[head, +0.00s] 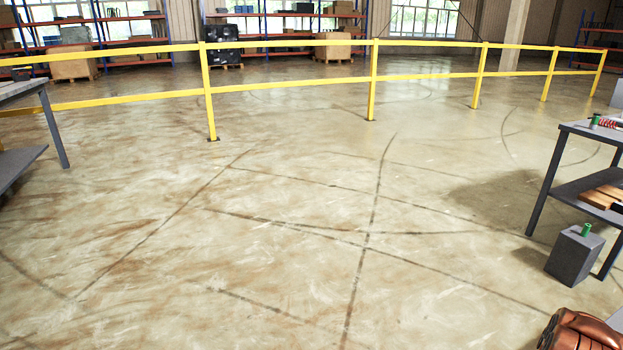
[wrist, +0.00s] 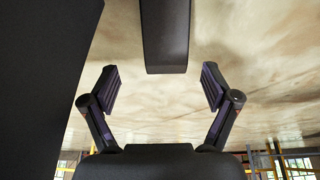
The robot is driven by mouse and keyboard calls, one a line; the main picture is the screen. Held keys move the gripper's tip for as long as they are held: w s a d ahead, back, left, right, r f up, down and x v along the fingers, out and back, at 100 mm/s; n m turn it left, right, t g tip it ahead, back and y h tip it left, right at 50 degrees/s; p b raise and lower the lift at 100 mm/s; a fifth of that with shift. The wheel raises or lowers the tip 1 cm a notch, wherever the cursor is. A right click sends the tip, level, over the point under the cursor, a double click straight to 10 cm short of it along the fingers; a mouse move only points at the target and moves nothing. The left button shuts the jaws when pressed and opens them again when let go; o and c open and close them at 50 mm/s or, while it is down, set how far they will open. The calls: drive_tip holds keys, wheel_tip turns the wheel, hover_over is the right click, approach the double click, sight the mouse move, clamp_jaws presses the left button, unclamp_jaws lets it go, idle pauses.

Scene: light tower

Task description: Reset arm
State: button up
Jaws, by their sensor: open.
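My gripper (wrist: 161,88) shows in the wrist view with its two dark fingers spread wide apart. It is open and nothing is between the fingers. Bare floor lies behind it, and a dark bar, which seems to be part of my own body, hangs at the top centre. The gripper does not show in the head view. A copper-coloured part at the bottom right corner of the head view may be mine.
A yellow railing (head: 372,90) crosses the back. A grey table (head: 577,128) stands at the right, with a dark box (head: 573,257) bearing a green item (head: 586,229) beside it. Another table (head: 22,88) is at the left edge. The middle floor (head: 300,200) is clear.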

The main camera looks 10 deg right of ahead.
drive_tip(key=w+r+m+g+h+p, duration=0.15)
drive_tip(key=r+p, duration=0.55)
drive_tip(key=r, duration=1.3)
drive_tip(key=w+r+g+h+p, duration=0.1)
drive_tip(key=w+r+h+p, duration=0.4)
drive_tip(key=r, duration=1.6)
drive_tip(key=s+a+r+m+g+y+p, duration=0.1)
drive_tip(key=s+a+r+p, duration=0.4)
drive_tip(key=r, duration=0.5)
drive_tip(key=s+a+r+m+y+p, duration=0.1)
drive_tip(key=s+a+r+p, duration=0.25)
drive_tip(key=a+r, duration=0.55)
drive_tip(key=s+a+r+g+y+p, duration=0.1)
drive_tip(key=s+a+r+p, duration=0.4)
drive_tip(key=r, duration=0.7)
drive_tip(key=s+a+r+g+y+p, duration=0.1)
drive_tip(key=s+a+r+y+p, duration=0.1)
drive_tip(key=s+a+r+p, duration=0.7)
drive_tip(key=s+a+r, duration=0.5)
drive_tip(key=a+r, duration=0.1)
drive_tip(key=shift+s, duration=0.25)
drive_tip(key=shift+y, duration=0.25)
drive_tip(key=shift+c, duration=0.4)
